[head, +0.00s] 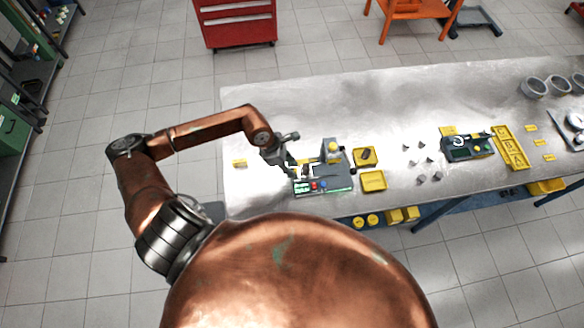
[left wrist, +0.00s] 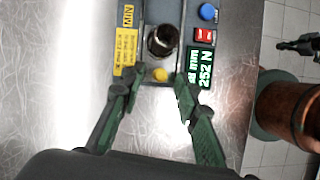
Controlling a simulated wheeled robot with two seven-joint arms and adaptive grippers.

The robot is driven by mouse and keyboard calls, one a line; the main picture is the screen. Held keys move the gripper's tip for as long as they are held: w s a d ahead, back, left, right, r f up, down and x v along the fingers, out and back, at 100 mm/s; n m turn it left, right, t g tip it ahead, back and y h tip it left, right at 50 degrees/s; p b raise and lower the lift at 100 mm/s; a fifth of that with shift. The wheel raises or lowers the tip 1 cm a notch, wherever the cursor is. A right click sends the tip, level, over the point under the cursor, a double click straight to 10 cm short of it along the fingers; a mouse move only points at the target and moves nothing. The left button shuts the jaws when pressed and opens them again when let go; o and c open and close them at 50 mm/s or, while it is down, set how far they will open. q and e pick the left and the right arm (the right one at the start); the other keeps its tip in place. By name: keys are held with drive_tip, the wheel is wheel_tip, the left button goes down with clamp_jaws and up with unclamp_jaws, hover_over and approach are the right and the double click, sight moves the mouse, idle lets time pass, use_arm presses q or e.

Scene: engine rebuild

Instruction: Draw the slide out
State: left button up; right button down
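A grey bench device (head: 340,186) with a small lit display, a red control and a blue control stands near the left end of the metal table. In the left wrist view it carries a dark round post (left wrist: 162,40), a yellow button-like spot (left wrist: 160,74), yellow labels (left wrist: 127,42) and a green display (left wrist: 200,68) reading 252 N. I cannot tell which part is the slide. My left gripper (head: 303,172) is over the device's left end.
Yellow trays (head: 373,181) lie right of the device, with several small grey parts (head: 420,162) beyond. A second dark device (head: 467,147) and a long yellow tray (head: 510,147) are farther right. The table (head: 290,105) behind is bare. A red cabinet (head: 236,22) stands on the floor.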

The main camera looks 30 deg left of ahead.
use_arm(q)
drive_tip(key=v, duration=1.1)
drive_tip(key=shift+r, duration=0.35)
